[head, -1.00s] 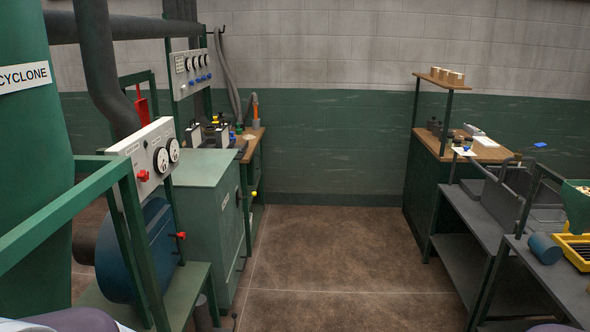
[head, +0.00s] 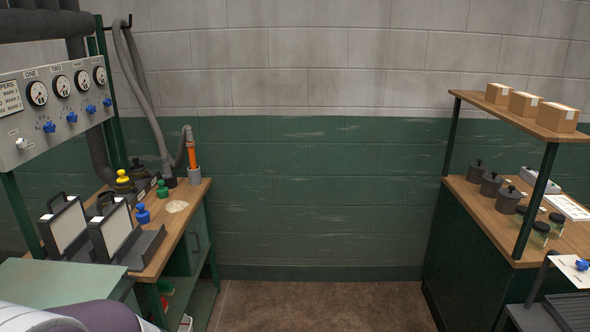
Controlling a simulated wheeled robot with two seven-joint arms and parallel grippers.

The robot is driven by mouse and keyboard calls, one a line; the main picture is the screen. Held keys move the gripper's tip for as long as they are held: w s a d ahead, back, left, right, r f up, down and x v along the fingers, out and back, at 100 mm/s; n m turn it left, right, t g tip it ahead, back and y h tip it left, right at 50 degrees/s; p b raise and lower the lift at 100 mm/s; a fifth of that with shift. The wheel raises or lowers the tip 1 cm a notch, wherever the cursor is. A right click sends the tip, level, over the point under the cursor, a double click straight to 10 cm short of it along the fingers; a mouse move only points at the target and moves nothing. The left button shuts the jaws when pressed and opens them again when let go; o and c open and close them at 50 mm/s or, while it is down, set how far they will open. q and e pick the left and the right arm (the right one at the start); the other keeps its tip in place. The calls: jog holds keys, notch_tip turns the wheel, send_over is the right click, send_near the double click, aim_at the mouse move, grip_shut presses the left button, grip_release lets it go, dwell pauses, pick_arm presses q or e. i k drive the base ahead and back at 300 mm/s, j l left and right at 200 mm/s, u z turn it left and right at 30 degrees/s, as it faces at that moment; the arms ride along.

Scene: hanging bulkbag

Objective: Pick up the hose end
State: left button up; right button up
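The hose end (head: 191,152) is an orange tube. It stands upright in a grey cup (head: 194,175) at the back right corner of the left wooden bench. A grey ribbed hose (head: 141,85) hangs from a wall hook and runs down behind the bench top, and a grey length curves up into the top of the orange end. Neither gripper is in view. Only part of my own arm shows at the bottom left, well short of the hose end.
The left bench (head: 158,258) also holds two black cases with white panels (head: 112,232), coloured-topped weights (head: 143,213) and a small tan heap (head: 177,206). A gauge panel (head: 55,105) overhangs at left. A right bench (head: 470,222) has a raised shelf with boxes. The floor between is clear.

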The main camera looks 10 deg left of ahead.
aim_at(167, 175)
jog(key=i+u, duration=0.15)
jog(key=i, duration=0.35)
jog(key=i+u, duration=0.1)
jog(key=i, duration=0.4)
jog(key=i+l+u, duration=0.15)
jog(key=i, duration=0.35)
jog(key=i+l+u, duration=0.1)
jog(key=i, duration=0.4)
